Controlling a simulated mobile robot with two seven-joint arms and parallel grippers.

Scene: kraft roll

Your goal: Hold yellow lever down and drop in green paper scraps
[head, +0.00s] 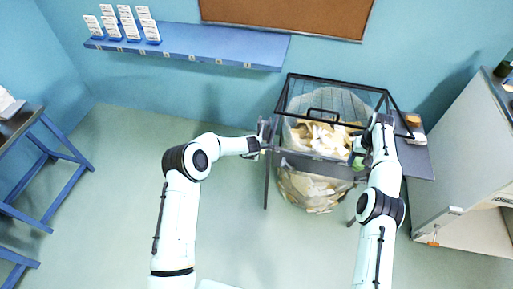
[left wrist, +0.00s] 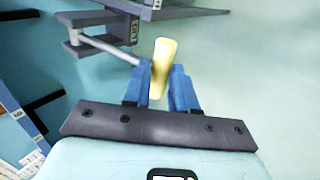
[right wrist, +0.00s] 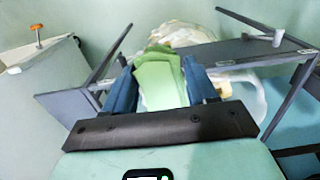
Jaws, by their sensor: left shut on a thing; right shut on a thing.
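The yellow lever handle (left wrist: 163,62) sits on a grey rod at the frame's left side, between the blue fingers of my left gripper (left wrist: 162,82). In the head view my left gripper (head: 262,149) is shut on it; the lever itself is mostly hidden there. My right gripper (right wrist: 163,82) is shut on green paper scraps (right wrist: 158,76), which stick out past its fingers. In the head view the green scraps (head: 358,163) show at the right front edge of the frame. A clear bag (head: 309,190) of cream scraps hangs in the dark frame (head: 313,156).
A black wire grid lid (head: 340,86) stands raised at the back of the frame. A grey side shelf (head: 416,162) holds small items at right, beside a pale cabinet (head: 465,165). A blue wall shelf (head: 190,44) is behind. Open floor lies to the left.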

